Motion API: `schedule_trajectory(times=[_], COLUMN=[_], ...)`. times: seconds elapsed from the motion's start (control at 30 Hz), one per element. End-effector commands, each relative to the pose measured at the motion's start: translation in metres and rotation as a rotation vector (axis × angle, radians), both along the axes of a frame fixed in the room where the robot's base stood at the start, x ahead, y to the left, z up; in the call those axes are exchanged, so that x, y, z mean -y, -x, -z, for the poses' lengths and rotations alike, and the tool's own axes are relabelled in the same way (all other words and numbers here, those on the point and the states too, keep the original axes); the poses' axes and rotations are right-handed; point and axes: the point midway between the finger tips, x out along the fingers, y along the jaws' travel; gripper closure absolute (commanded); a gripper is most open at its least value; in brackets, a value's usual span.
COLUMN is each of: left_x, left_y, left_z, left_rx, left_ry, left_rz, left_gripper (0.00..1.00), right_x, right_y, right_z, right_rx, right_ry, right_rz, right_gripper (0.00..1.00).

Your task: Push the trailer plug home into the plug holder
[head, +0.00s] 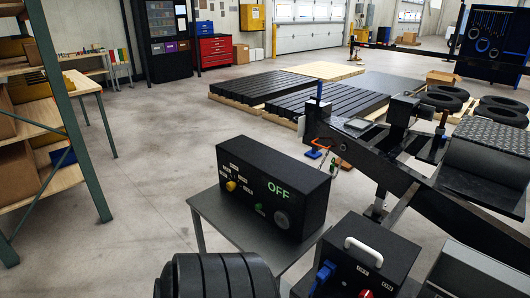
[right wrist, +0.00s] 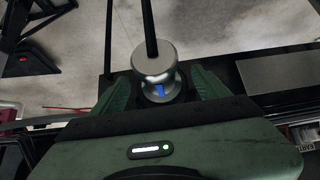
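My right gripper (right wrist: 160,85) shows in the right wrist view with its two green fingers spread to either side of a grey round metal piece (right wrist: 156,66). A small blue part shows in the piece's near end, and a dark rod or cable runs up behind it. I cannot tell whether the fingers press on it. In the head view, a blue plug-like part (head: 323,274) sits on the front of a small black box (head: 362,262). Which piece is the trailer plug and which is its holder is not clear. My left gripper is not in view.
A black control box (head: 285,188) reading OFF stands on a grey table (head: 240,226). The black trailer frame (head: 385,167) reaches in from the right. A shelf (head: 45,125) stands at left. Tyres (head: 500,110) lie at far right. The floor at left centre is clear.

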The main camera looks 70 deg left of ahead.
Motion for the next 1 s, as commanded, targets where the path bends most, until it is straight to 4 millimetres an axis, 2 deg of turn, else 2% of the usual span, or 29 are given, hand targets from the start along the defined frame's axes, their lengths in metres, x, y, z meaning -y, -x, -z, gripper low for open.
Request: schedule_trajectory(times=[0.13,0.27,0.53,0.7,1.0], left_x=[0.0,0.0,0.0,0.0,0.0], left_y=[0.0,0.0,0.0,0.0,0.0], left_z=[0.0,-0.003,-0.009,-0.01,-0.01], left_rx=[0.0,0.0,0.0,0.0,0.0], left_ry=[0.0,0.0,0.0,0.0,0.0], left_rz=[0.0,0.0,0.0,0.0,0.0], left_gripper=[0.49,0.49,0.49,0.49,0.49], right_x=[0.001,0.004,0.018,0.024,0.025], right_y=[0.001,0.008,0.033,0.044,0.047], right_z=[0.0,-0.009,-0.041,-0.054,-0.057], right_rx=[-0.002,-0.002,-0.001,0.0,-0.001], right_ry=[0.001,0.001,0.001,0.0,0.0], right_rz=[0.0,0.0,-0.001,0.0,0.0], right_gripper=[0.25,0.25,0.25,0.25,0.25])
